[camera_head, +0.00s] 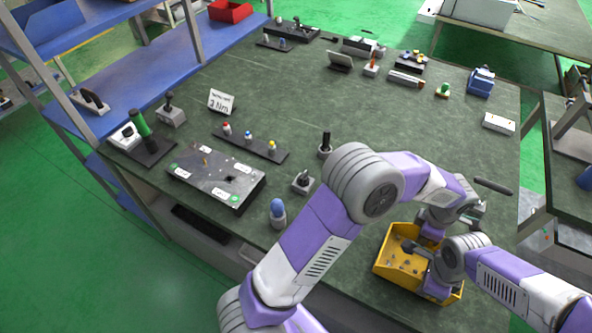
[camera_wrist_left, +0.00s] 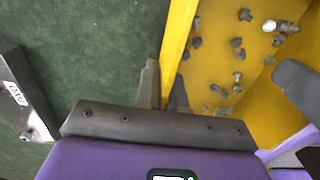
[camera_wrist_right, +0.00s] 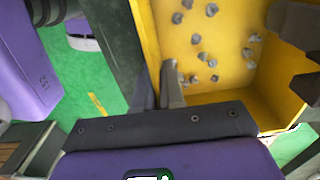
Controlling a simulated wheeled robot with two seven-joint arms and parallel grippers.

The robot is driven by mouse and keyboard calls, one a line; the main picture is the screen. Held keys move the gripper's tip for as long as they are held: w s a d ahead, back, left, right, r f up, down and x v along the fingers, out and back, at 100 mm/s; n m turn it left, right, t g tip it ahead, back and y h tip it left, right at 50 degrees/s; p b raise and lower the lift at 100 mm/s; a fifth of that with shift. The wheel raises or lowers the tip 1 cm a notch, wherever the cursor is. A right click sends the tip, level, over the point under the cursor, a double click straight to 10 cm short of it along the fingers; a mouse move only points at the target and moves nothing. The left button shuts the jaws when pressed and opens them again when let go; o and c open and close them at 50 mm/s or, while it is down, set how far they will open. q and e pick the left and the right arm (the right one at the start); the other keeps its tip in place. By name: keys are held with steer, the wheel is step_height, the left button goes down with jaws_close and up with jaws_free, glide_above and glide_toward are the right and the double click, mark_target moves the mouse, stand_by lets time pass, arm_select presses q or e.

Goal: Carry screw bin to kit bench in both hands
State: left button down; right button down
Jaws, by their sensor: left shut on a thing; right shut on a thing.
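The screw bin (camera_head: 396,276) is an open yellow bin with several loose grey screws inside. It is at the lower right of the head view, over the bench's front right part; I cannot tell whether it touches the top. My left gripper (camera_wrist_left: 163,85) is shut on one bin wall, one finger inside and one outside. My right gripper (camera_wrist_right: 158,88) is shut on another wall in the same way. In the head view the hands and wrists cover the bin's right part. The bin wall (camera_wrist_left: 178,40) also shows in the left wrist view, and the floor (camera_wrist_right: 205,60) in the right.
The dark green bench (camera_head: 300,90) carries a grey plate fixture (camera_head: 215,178), a blue-topped part (camera_head: 278,213) and a dark rod (camera_head: 493,186) near the bin. Another bench (camera_head: 572,145) stands at the right. A blue shelf (camera_head: 150,60) is at the left; green floor is open at lower left.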

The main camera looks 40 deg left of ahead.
arm_select(q)
steer(key=shift+f+b, duration=0.4)
steer(key=shift+f, duration=0.15)
arm_select(e)
steer(key=shift+f, duration=0.55)
arm_select(q)
steer(key=c, duration=1.7)
jaws_free()
steer(key=shift+f, duration=0.15)
arm_select(e)
steer(key=c, duration=1.7)
jaws_free()
steer(key=shift+f, duration=0.15)
arm_select(q)
steer(key=o, duration=0.5)
steer(key=shift+c, duration=0.2)
arm_select(e)
steer(key=o, duration=0.5)
steer(key=shift+c, duration=0.2)
arm_select(q)
step_height(320, 180, up, 12)
steer(key=shift+r, duration=0.1)
arm_select(e)
steer(key=shift+r, duration=0.2)
step_height(320, 180, up, 12)
steer(key=shift+f, duration=0.1)
